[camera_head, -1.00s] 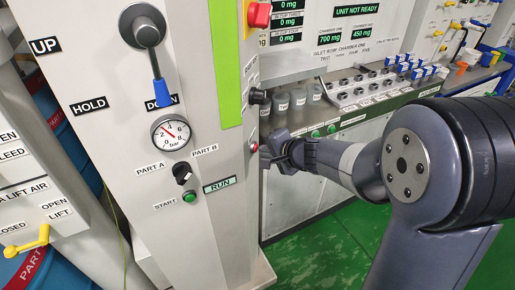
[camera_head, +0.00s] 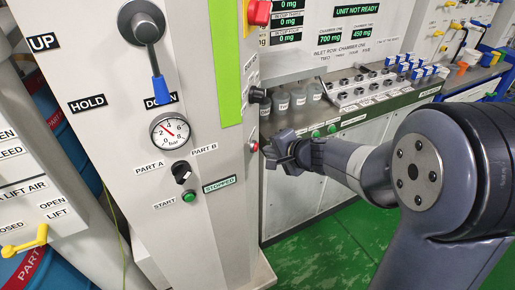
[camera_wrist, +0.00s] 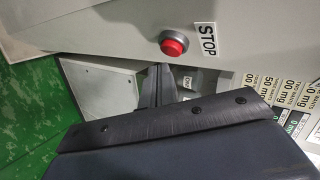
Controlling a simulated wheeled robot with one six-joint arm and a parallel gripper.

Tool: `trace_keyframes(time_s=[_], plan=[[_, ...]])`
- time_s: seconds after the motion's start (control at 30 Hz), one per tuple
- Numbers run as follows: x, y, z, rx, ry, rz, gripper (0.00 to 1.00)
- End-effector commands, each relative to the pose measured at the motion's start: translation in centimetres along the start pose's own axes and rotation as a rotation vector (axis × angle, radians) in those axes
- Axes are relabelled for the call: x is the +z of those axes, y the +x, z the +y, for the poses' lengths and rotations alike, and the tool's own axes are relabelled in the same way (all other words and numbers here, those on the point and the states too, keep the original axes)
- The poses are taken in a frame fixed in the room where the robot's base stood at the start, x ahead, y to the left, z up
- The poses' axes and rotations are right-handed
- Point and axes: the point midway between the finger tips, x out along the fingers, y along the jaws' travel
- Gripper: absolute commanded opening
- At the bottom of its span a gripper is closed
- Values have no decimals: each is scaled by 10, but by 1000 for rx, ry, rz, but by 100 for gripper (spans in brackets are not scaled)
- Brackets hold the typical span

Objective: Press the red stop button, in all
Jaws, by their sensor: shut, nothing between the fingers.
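In the head view the stop button (camera_head: 254,146) shows small on the right side face of the grey cabinet. My gripper (camera_head: 270,153) is just right of it, with a small gap that looks open. In the wrist view my gripper's fingers (camera_wrist: 158,78) are together and empty, below the button in the picture and apart from it. The status display (camera_head: 219,184) on the cabinet front reads STOPPED.
The cabinet front carries a green START button (camera_head: 187,197), a black PART A/B selector (camera_head: 181,172), a pressure gauge (camera_head: 170,132) and a lever (camera_head: 150,40) pointing DOWN. A larger red knob (camera_head: 258,13) sits higher up. A bench with cups (camera_head: 299,97) stands behind my arm.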

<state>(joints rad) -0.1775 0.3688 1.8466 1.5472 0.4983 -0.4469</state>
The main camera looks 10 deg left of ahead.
Motion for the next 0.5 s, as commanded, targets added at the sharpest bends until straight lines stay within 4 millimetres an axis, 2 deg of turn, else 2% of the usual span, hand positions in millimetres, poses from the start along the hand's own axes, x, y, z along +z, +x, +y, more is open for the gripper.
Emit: trace_keyframes(time_s=[0.27,0.5], plan=[[0,-1,0,0,0,0,0],[-12,-14,12,-1,2,3,0]])
